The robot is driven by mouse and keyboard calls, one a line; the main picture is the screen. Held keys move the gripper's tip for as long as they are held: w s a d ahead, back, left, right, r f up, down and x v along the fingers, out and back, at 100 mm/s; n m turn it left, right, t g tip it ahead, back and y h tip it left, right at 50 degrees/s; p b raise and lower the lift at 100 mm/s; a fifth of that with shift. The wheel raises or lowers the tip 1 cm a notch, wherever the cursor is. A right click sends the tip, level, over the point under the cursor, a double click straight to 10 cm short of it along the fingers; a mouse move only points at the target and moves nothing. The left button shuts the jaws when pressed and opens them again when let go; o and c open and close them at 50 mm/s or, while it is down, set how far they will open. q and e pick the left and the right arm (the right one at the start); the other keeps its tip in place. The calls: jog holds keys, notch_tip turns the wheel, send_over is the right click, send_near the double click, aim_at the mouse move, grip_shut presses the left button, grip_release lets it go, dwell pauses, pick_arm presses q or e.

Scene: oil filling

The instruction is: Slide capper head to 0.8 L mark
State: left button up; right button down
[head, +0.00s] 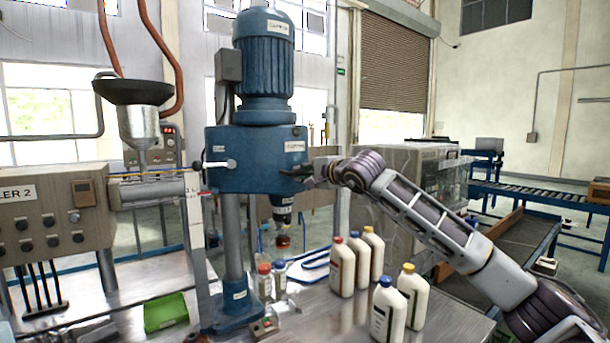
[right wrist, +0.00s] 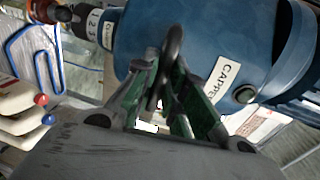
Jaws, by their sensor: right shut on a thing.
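The blue capper head (head: 257,150) sits high on a blue-grey column (head: 234,240), with a ribbed motor (head: 265,60) above it and a spindle (head: 283,208) with a reddish tip below. My right gripper (head: 304,172) is at the right side of the head. In the right wrist view, the fingers (right wrist: 172,100) are closed around a dark looped handle (right wrist: 173,48) beside the "CAPPER" label (right wrist: 223,80). A pale upright strip (head: 196,235) stands left of the column; its markings are too small to read, so I cannot tell the 0.8 L mark. My left gripper is not in view.
Two small capped bottles (head: 265,283) stand near the column base. Several white bottles (head: 342,268) stand on the metal table to the right, below my right arm.

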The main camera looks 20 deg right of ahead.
jog(key=shift+f+b, duration=0.3)
jog(key=shift+f, duration=0.15)
dwell(0.6)
jog(key=c, duration=1.1)
grip_release()
jog(key=shift+r, duration=0.1)
jog(key=shift+s+d, duration=0.1)
jog(key=shift+s, duration=0.05)
jog(key=b+v, duration=0.4)
jog(key=v, duration=0.4)
jog(key=shift+s+d+r+b, duration=0.1)
jog(key=shift+s+b, duration=0.25)
jog(key=shift+r, duration=0.1)
